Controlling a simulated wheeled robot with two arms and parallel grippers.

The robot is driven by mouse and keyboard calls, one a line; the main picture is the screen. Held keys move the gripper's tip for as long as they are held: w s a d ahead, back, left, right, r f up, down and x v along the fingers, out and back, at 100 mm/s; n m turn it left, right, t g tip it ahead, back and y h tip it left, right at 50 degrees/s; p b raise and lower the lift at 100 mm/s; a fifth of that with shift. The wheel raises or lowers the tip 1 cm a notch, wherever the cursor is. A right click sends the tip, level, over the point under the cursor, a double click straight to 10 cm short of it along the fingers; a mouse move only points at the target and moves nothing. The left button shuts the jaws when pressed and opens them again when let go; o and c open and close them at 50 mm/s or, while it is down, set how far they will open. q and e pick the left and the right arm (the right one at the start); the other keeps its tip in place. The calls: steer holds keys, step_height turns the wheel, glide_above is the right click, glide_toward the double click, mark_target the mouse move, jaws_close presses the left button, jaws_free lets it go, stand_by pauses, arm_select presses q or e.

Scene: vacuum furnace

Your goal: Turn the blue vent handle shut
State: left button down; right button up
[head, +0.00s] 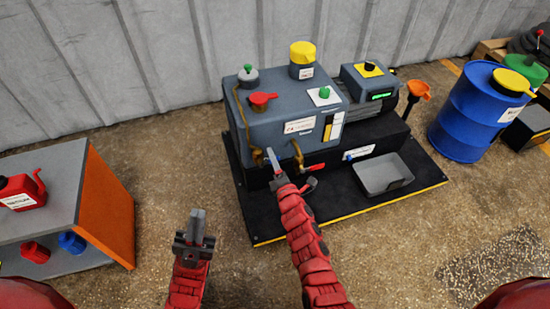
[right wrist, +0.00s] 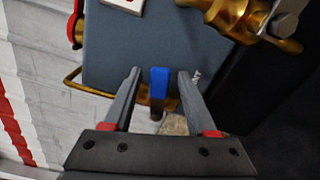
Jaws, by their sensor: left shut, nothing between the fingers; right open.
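The blue vent handle (right wrist: 159,84) shows in the right wrist view as a short upright blue bar with a dark lower end. It lies between the two fingers of my right gripper (head: 271,155), with a gap on each side. My right gripper is open at the front left of the grey pump unit (head: 290,118). In the head view the gripper covers this spot, so I cannot make out the handle there. My left gripper (head: 195,222) is shut and empty, held above the floor left of the pump base.
A brass fitting (right wrist: 240,15) is close to the right finger. A red-handled valve (head: 313,167) sits right of my right gripper. A grey tray (head: 384,174) lies on the black base. An orange-sided cabinet (head: 105,215) stands left, a blue drum (head: 475,115) right.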

jaws_close()
steer(key=shift+f+m, duration=0.25)
steer(key=shift+m, duration=0.25)
steer(key=shift+f+m, duration=0.3)
steer(key=shift+m, duration=0.8)
jaws_free()
steer(key=shift+d, duration=0.1)
